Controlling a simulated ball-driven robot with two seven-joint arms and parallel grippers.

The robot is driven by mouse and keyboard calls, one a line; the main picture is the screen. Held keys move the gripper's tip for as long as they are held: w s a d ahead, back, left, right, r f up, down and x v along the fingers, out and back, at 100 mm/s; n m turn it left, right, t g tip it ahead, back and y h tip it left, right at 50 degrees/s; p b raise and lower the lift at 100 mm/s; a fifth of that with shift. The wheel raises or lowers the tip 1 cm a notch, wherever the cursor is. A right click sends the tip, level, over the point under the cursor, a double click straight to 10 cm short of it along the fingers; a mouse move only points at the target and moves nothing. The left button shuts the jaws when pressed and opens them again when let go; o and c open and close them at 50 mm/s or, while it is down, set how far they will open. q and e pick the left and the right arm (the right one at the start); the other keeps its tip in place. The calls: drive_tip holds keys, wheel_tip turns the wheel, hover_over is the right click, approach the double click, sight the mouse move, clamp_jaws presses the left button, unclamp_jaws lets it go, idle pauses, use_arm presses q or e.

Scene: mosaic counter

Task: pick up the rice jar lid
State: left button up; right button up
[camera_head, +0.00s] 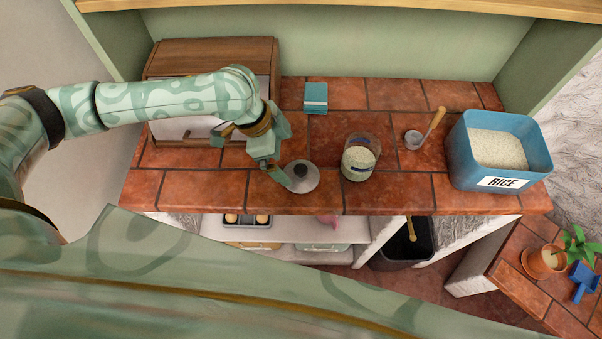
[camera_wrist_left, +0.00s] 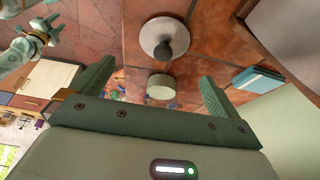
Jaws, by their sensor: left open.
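The rice jar lid (camera_head: 304,181) is a grey disc with a dark knob on top. It lies flat, knob up, on the red tile counter near the front edge. It also shows in the left wrist view (camera_wrist_left: 157,41), beyond the fingers. The open glass rice jar (camera_head: 359,164) stands just right of the lid, partly filled with rice. My left gripper (camera_head: 277,172) is open and empty at the lid's left side, overlapping its edge in the head view; I cannot tell if it touches. Part of what looks like my right gripper (camera_wrist_left: 42,32) shows small at the wrist view's left edge.
A blue rice bin (camera_head: 546,155) stands at the right, with a scoop (camera_head: 425,128) left of it. A small teal box (camera_head: 316,96) lies at the back. A wooden bread box (camera_head: 212,55) stands behind my left arm. Shelves lie under the counter's front edge.

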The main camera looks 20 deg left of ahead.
sight(299, 168)
use_arm(q)
drive_tip(key=x, duration=0.4)
drive_tip(key=shift+w+d+f+b, duration=0.1)
drive_tip(key=shift+f+b, duration=0.15)
drive_tip(key=shift+b, duration=0.15)
drive_tip(key=b+x, duration=0.1)
drive_tip(key=x, duration=0.4)
drive_tip(key=shift+w+f+b, duration=0.2)
drive_tip(key=shift+w+b, duration=0.05)
drive_tip(key=shift+b, duration=0.05)
drive_tip(key=c, duration=0.9)
drive_tip(key=shift+r, duration=0.1)
drive_tip(key=shift+c, duration=0.2)
drive_tip(key=shift+r, duration=0.1)
